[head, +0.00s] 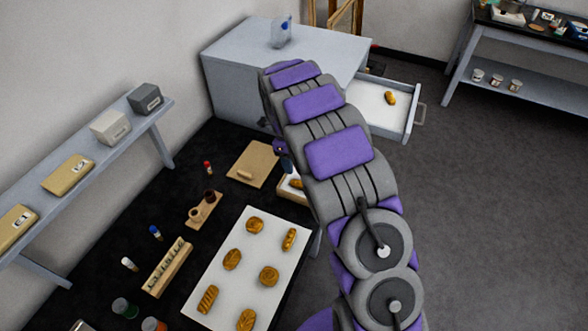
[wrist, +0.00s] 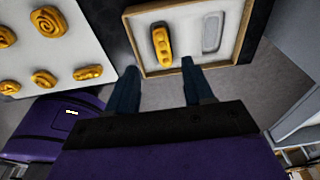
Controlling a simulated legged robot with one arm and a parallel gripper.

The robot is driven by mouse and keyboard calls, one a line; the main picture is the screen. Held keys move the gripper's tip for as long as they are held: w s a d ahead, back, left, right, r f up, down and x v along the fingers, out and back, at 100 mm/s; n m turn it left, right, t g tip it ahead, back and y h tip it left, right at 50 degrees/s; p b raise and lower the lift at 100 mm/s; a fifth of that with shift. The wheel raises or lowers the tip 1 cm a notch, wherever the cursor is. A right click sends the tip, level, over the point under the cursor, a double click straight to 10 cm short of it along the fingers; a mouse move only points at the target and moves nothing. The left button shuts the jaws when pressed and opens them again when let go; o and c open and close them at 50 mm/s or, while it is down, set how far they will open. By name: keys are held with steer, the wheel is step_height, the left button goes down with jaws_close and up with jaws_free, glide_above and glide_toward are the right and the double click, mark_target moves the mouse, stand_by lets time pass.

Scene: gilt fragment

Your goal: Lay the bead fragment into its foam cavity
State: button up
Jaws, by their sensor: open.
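A wood-framed tray with white foam (wrist: 188,57) lies ahead of my gripper in the wrist view. One long gold fragment (wrist: 162,45) with a row of marks sits in its left cavity. The long, round-ended cavity (wrist: 211,33) beside it is empty. My gripper (wrist: 161,70) is open, its fingers apart near the tray's near edge, with nothing between them. In the head view my arm hides the gripper and most of the tray. A gold fragment (head: 390,98) lies in the open drawer (head: 372,116). I cannot tell which gold piece is the bead fragment.
A white board (head: 250,292) with several gold fragments lies on the dark table. The drawer juts from a grey cabinet (head: 232,88). Open floor lies on the right.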

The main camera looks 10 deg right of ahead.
steer(key=s+d+r+n, duration=0.2)
steer(key=s+r+n, duration=0.4)
steer(key=s+r, duration=0.3)
steer(key=s+d+r+n, duration=0.2)
steer(key=s+r+n, duration=0.5)
steer(key=s, duration=0.4)
steer(key=s+a+n+y, duration=0.1)
steer(key=s+a+n, duration=0.1)
steer(key=s+n, duration=1)
steer(key=s+r, duration=0.1)
steer(key=s, duration=1)
steer(key=shift+a+g, duration=0.2)
steer(key=shift+g, duration=0.2)
steer(key=shift+o, duration=0.4)
